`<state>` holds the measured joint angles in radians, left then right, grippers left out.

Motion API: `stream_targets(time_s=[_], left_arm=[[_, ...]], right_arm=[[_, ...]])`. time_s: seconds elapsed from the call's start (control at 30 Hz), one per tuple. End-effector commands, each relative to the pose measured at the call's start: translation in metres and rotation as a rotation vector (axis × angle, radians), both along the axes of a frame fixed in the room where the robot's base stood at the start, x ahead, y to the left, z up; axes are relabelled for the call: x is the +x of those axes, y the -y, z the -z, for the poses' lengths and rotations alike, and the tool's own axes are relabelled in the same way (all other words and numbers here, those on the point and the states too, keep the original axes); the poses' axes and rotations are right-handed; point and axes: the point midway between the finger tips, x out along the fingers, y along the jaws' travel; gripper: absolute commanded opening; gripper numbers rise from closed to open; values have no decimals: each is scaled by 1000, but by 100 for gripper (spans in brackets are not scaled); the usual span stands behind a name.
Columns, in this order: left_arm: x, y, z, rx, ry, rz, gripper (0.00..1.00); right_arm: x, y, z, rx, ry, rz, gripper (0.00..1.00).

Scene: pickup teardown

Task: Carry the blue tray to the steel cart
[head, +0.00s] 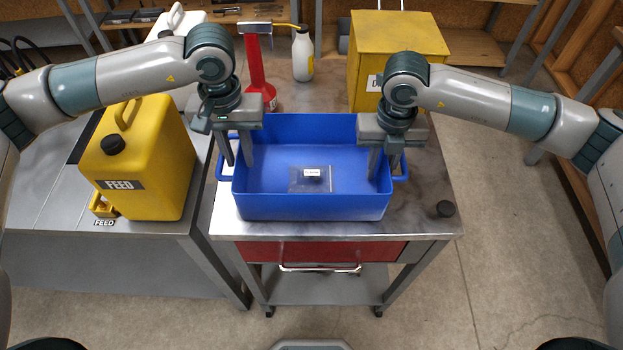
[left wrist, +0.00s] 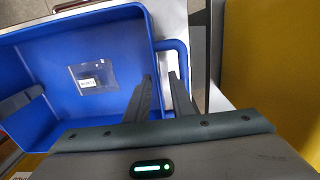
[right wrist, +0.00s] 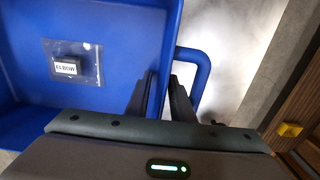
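The blue tray (head: 310,208) stands on a steel-topped unit (head: 430,215) with a red drawer and small feet or wheels. A clear bag (head: 312,180) with a labelled part lies in the tray; the label reads ELBOW in the right wrist view (right wrist: 72,65). My left gripper (head: 237,160) is open at the tray's left side, one finger inside the wall and one outside by the handle (left wrist: 187,75). My right gripper (head: 384,172) is open at the right side, fingers likewise astride the wall by the handle (right wrist: 203,75). I cannot tell which stand is the steel cart.
A grey table (head: 55,210) at the left holds a yellow FEED can (head: 150,160). Behind the tray stand a red tool (head: 257,80), a white bottle (head: 302,58) and a yellow box (head: 395,45). A black knob (head: 445,208) sits at right. Floor (head: 510,250) at right is clear.

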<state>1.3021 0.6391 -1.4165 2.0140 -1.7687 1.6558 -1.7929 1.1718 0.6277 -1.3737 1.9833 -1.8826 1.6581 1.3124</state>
Motion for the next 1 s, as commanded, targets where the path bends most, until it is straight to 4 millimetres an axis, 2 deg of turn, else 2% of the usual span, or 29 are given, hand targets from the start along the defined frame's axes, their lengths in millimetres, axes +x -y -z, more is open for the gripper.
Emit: stream_targets(time_s=[0.3, 0.5, 0.67, 1.0], left_arm=[[1, 1, -56, -2, 2, 1, 22], [1, 0, -80, -1, 1, 1, 22], [0, 0, -87, 0, 0, 1, 22], [0, 0, -87, 0, -1, 1, 22]], right_arm=[[0, 0, 0, 0, 0, 0, 22], [0, 0, 0, 0, -1, 0, 22], [0, 0, 0, 0, -1, 0, 22], [0, 0, 0, 0, -1, 0, 22]])
